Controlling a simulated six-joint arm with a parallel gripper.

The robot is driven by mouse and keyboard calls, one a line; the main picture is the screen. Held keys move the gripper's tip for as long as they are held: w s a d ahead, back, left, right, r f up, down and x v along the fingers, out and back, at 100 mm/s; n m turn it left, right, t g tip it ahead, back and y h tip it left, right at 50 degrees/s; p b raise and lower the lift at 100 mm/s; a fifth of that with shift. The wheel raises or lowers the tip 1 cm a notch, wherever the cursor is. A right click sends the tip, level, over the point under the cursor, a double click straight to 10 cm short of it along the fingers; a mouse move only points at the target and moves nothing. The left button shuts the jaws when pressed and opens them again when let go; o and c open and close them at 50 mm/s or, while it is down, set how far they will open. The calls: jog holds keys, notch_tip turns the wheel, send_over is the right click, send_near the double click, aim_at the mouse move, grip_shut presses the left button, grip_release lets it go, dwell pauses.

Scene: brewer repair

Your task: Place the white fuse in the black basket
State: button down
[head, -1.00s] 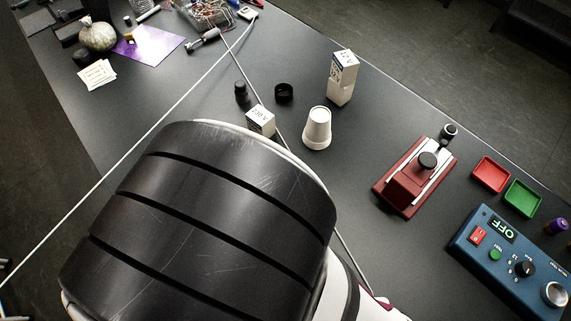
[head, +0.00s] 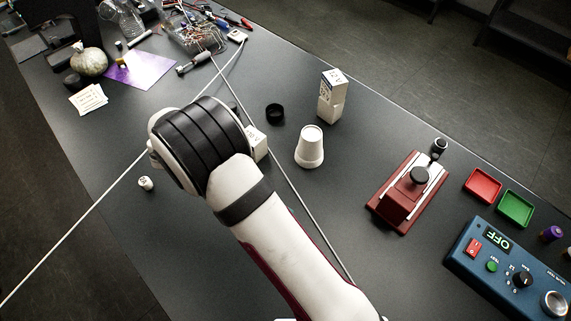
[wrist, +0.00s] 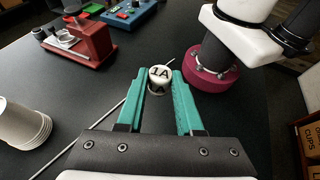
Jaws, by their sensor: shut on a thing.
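In the wrist view the green fingers of my gripper (wrist: 157,106) are closed on a white fuse (wrist: 160,78) marked "1A", held at the fingertips. In the head view my arm hides the fingers. A small white cylinder (head: 146,183) with dark marking shows left of my wrist there; I cannot tell whether it is the held fuse or another. A mesh basket (head: 212,47) full of tools and wires stands at the top of the table; I cannot tell whether it is the black basket. No other basket is clear.
Stacked white cups (head: 309,148), a standing white box (head: 332,97) and a black cap (head: 275,113) are right of my arm. A red press (head: 409,190), red tray (head: 482,186), green tray (head: 515,208) and blue tester (head: 507,260) lie farther right. Thin cables cross the table.

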jog(key=w+a+f+m+g+y, duration=0.3)
jog(key=w+a+m+g+y, duration=0.4)
jog(key=m+y, duration=0.6)
notch_tip(320, 180, up, 12)
jog(key=m+t+y, duration=1.1)
jog(key=m+t, duration=0.9)
jog(key=m, duration=0.4)
send_over(279, 106)
jog(key=s, duration=0.3)
jog(key=shift+g, duration=0.3)
notch_tip(279, 106, down, 21)
jog(key=shift+d+f, duration=0.1)
jog(key=shift+c, duration=2.4)
grip_release()
